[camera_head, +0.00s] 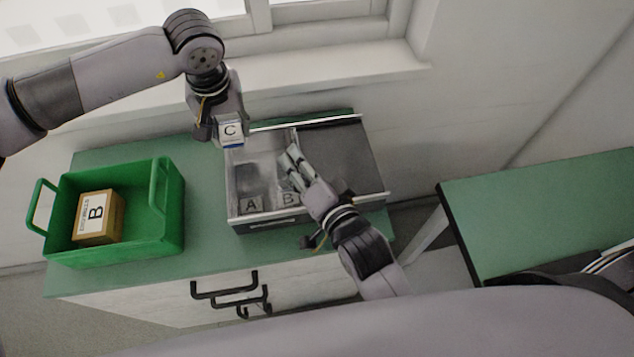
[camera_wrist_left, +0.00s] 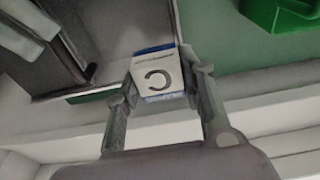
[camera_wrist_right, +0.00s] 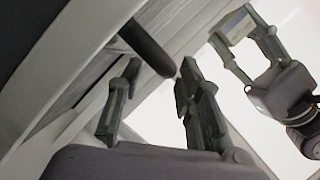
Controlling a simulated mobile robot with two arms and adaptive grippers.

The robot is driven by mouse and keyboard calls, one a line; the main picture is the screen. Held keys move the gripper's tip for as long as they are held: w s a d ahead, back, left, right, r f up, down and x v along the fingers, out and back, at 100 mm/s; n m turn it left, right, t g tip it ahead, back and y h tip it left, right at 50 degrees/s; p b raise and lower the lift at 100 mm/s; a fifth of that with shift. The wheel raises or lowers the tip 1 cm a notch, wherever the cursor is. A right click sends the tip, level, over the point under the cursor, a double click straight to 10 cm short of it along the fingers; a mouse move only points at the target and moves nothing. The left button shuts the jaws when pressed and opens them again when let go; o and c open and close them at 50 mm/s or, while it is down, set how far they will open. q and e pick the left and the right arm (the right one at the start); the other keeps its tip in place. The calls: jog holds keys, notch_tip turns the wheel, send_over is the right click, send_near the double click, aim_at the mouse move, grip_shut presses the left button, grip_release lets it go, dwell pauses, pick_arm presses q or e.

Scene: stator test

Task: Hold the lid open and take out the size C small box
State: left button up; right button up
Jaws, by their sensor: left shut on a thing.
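The size C small box (camera_head: 230,131), white with blue edges, is held between the fingers of my left gripper (camera_head: 229,128), above the left rear side of the metal case. It also shows in the left wrist view (camera_wrist_left: 158,76). My right gripper (camera_head: 291,160) is over the middle of the case, fingers apart, near a dark bar (camera_wrist_right: 148,45); contact is unclear.
A window sill (camera_head: 340,75) and wall lie behind. Another green table (camera_head: 540,210) is at the right, across a gap.

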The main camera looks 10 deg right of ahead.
jog(key=v, duration=0.8)
dwell(0.9)
